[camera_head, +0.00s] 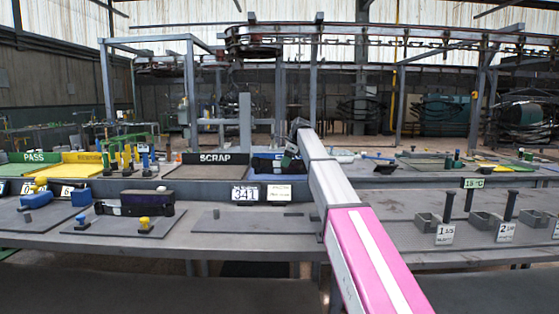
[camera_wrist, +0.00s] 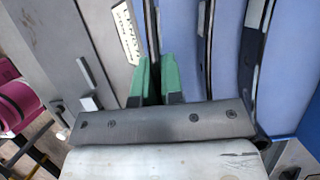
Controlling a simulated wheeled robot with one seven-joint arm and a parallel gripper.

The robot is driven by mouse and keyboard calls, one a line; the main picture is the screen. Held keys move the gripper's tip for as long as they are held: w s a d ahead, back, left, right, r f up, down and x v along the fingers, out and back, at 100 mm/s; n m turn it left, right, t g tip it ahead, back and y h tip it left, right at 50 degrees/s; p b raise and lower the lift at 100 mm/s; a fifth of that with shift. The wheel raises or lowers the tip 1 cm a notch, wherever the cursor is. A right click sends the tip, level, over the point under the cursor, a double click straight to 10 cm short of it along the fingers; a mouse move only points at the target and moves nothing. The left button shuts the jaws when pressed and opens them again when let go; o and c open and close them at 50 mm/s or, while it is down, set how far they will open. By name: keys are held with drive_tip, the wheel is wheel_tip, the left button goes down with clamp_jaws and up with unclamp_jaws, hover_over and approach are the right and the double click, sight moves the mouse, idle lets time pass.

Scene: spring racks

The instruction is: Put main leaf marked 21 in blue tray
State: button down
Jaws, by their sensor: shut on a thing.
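My gripper (camera_head: 289,156) is at the end of my outstretched arm, over the blue tray (camera_head: 284,178) on the rear bench. In the wrist view its green fingertips (camera_wrist: 157,78) are shut on a dark, narrow strip, the main leaf (camera_wrist: 152,32), seen edge-on. No mark 21 can be read on it. The blue tray's floor (camera_wrist: 227,45) lies on the right of the wrist view, beside the held leaf. Other dark curved strips (camera_wrist: 206,45) lie across the tray. Whether the held leaf touches the tray floor I cannot tell.
The SCRAP tray (camera_head: 208,170) is left of the blue tray. A 341 sign (camera_head: 244,193) stands in front. A dark leaf pack (camera_head: 138,204) lies on the front bench at left; small grey holders (camera_head: 427,222) stand at right.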

sight(286, 178)
drive_tip(key=shift+w+d+f, duration=0.1)
drive_tip(key=shift+f, duration=1.95)
drive_tip(key=shift+f, duration=0.1)
drive_tip(key=c, duration=1.2)
unclamp_jaws()
drive_tip(key=shift+c, duration=0.2)
drive_tip(key=v, duration=1.2)
